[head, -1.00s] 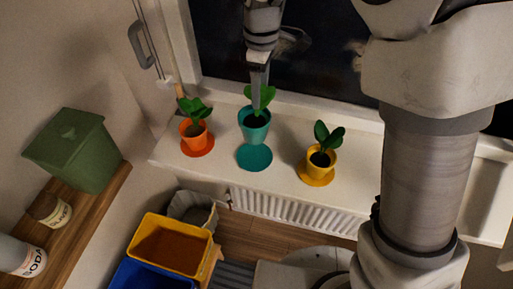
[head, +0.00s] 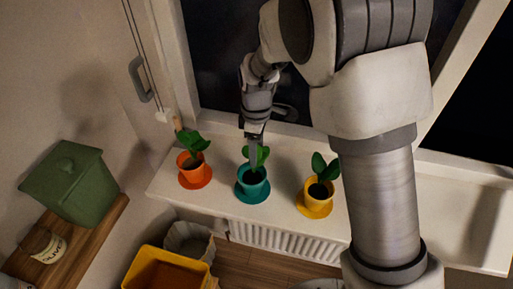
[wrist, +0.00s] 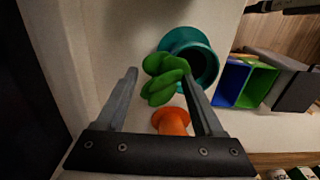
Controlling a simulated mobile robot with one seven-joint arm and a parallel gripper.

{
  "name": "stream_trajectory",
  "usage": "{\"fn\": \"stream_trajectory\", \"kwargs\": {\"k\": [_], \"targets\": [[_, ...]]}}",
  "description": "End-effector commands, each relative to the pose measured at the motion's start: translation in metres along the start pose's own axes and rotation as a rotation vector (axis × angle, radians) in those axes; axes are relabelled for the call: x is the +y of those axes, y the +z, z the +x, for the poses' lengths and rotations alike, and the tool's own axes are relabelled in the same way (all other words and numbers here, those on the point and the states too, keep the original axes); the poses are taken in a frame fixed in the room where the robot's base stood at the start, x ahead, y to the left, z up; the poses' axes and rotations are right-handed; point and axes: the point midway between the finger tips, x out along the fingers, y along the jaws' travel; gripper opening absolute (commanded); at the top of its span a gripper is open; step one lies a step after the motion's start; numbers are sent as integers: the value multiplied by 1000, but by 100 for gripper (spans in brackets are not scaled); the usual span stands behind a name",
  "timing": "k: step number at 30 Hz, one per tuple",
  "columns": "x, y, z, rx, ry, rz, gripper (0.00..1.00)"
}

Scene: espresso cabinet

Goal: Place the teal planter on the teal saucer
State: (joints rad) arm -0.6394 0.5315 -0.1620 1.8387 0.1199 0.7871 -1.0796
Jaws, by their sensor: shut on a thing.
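The teal planter (head: 251,185), with a green leafy plant, stands upright over the teal saucer (head: 251,200). The saucer's rim shows around the planter's base; whether the base rests fully on it is hard to tell. My gripper (head: 253,160) reaches down from above to the planter's top and is shut on the planter. In the wrist view my gripper's fingers (wrist: 159,74) are spread, with green leaves between them and the planter's rim (wrist: 212,58) at the right finger. The exact contact is hidden by leaves.
An orange planter (head: 190,171) stands left on an orange saucer, a yellow planter (head: 318,192) right on a yellow one. All are on the white sill (head: 285,205) below a dark window. A yellow bin (head: 150,262) and green canister (head: 68,180) are at lower left.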

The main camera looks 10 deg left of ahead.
Motion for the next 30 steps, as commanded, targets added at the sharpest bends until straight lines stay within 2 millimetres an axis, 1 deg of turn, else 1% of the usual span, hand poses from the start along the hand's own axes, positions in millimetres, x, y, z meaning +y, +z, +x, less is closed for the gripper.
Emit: {"fn": "stream_trajectory", "kwargs": {"k": [4, 7, 8, 12, 20, 23, 26, 30], "targets": [[1, 0, -1, 2, 2, 1, 0], [1, 0, 2, 2, 1, 1, 0], [0, 0, 1, 1, 1, 1, 75], [0, 0, 1, 1, 1, 1, 99], [0, 0, 0, 1, 1, 1, 99], [0, 0, -3, 1, 1, 1, 99], [2, -1, -15, 5, 4, 2, 99], [2, 0, -44, 5, 6, 2, 99]]}}
